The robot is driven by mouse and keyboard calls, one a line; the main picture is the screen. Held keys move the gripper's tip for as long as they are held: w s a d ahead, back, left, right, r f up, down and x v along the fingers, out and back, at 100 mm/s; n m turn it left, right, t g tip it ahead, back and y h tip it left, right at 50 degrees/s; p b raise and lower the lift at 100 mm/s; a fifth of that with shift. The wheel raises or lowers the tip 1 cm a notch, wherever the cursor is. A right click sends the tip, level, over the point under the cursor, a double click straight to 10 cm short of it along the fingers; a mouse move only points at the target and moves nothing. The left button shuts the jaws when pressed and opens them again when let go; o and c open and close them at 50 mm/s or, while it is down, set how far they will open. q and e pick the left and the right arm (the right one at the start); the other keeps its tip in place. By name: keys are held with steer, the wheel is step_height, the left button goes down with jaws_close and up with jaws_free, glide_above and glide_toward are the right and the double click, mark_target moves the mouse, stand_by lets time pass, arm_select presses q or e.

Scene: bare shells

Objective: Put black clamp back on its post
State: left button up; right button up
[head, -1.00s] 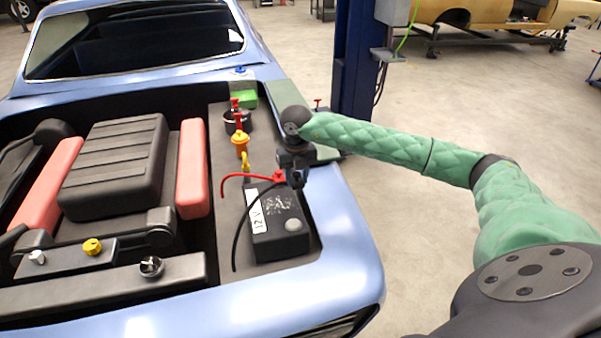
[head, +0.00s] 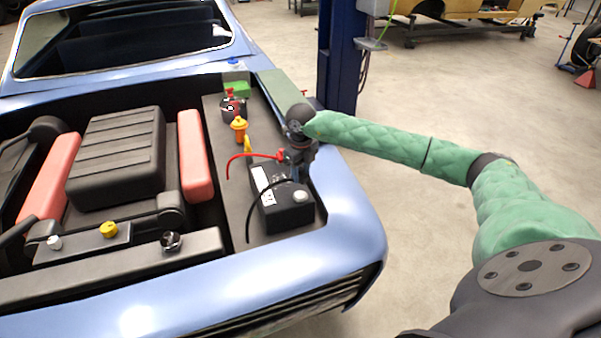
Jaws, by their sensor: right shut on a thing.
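The black battery (head: 280,212) with a white label sits in the right front corner of the blue car's engine bay. A grey round post or cap (head: 300,196) shows on its top. My right gripper (head: 297,170) is over the battery's far right part. It is shut on the black clamp, which is small, dark and mostly hidden by the gripper. The black cable (head: 253,207) curves from the gripper down the battery's left side. I cannot tell whether the clamp touches a post. The red cable (head: 240,158) ends in a red clamp (head: 281,154) beside the gripper. My left gripper is out of view.
An orange-capped filler (head: 239,125) and a dark reservoir with a red top (head: 231,104) stand behind the battery. The engine cover (head: 115,155) lies left. The blue fender (head: 345,205) borders the battery on the right. A blue lift post (head: 341,60) stands beyond.

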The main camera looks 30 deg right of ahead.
mark_target(300, 195)
steer(key=shift+s+a+r, duration=0.1)
steer(key=shift+s+a, duration=0.05)
steer(key=shift+a, duration=0.1)
steer(key=shift+f, duration=0.2)
step_height(300, 195, down, 2)
steer(key=shift+d+f, duration=0.15)
steer(key=shift+f+b, duration=0.3)
steer(key=shift+f, duration=0.55)
steer(key=shift+f+b, duration=0.65)
steer(key=shift+b, duration=0.05)
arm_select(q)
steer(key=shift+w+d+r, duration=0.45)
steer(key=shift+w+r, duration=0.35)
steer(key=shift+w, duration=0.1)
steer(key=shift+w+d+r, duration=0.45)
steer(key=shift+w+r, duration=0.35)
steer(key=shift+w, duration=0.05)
arm_select(e)
steer(key=shift+f, duration=0.3)
arm_select(q)
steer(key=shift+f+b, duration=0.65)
steer(key=shift+b, duration=0.3)
